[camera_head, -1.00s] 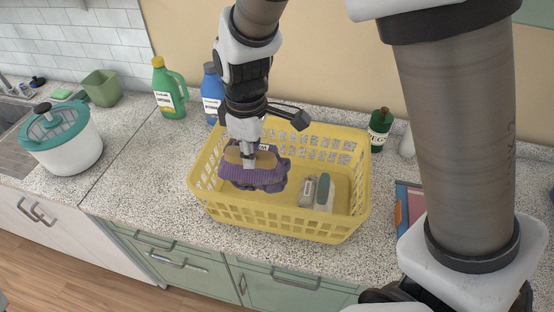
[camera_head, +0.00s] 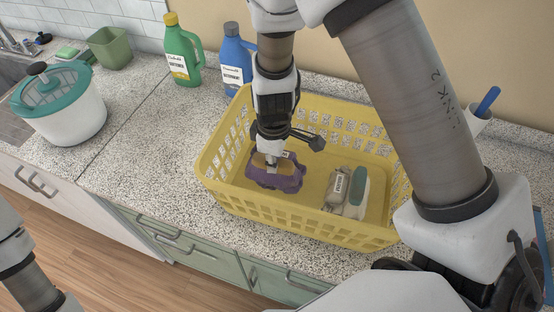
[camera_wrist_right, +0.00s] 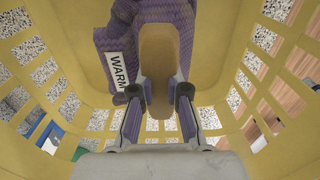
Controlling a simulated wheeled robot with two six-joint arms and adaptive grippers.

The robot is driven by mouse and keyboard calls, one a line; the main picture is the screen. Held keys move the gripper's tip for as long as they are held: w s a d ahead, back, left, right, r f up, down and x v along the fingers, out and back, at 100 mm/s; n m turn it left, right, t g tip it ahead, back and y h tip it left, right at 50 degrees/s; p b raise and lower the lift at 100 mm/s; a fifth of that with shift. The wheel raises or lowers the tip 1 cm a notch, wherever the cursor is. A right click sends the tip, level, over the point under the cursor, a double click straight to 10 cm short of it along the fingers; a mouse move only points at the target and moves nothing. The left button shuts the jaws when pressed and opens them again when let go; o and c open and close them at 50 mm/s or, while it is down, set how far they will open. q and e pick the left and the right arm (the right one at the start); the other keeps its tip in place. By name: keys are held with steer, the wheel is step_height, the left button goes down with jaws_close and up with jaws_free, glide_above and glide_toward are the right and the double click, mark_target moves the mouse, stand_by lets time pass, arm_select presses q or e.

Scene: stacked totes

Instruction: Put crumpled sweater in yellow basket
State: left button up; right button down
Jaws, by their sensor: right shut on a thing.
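The yellow basket (camera_head: 290,221) stands on the speckled counter. My right gripper (camera_head: 271,165) points down inside its left part. It is shut on the crumpled sweater (camera_head: 289,182), a purple knit bundle with a tan area and a white label. The sweater is low in the basket, inside its walls; I cannot tell whether it touches the floor. In the right wrist view, the gripper's fingers (camera_wrist_right: 160,95) stand on either side of the tan part, with purple sweater fabric (camera_wrist_right: 110,40) around it. My left gripper is out of view; only part of my left arm shows.
A grey-white labelled item (camera_head: 338,187) and a teal-and-white one (camera_head: 356,190) lie in the basket's right part. Green (camera_head: 181,55) and blue (camera_head: 233,60) bottles stand behind it. A white, teal-lidded pot (camera_head: 62,110) is left. Counter between pot and basket is clear.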

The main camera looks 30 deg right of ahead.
steer(key=shift+f, duration=1.05)
steer(key=c, duration=1.2)
jaws_free()
steer(key=shift+r, duration=0.3)
step_height(320, 180, up, 11)
steer(key=shift+s+r+b, duration=0.1)
steer(key=shift+r+b, duration=0.1)
steer(key=shift+b, duration=0.5)
steer(key=shift+r, duration=0.15)
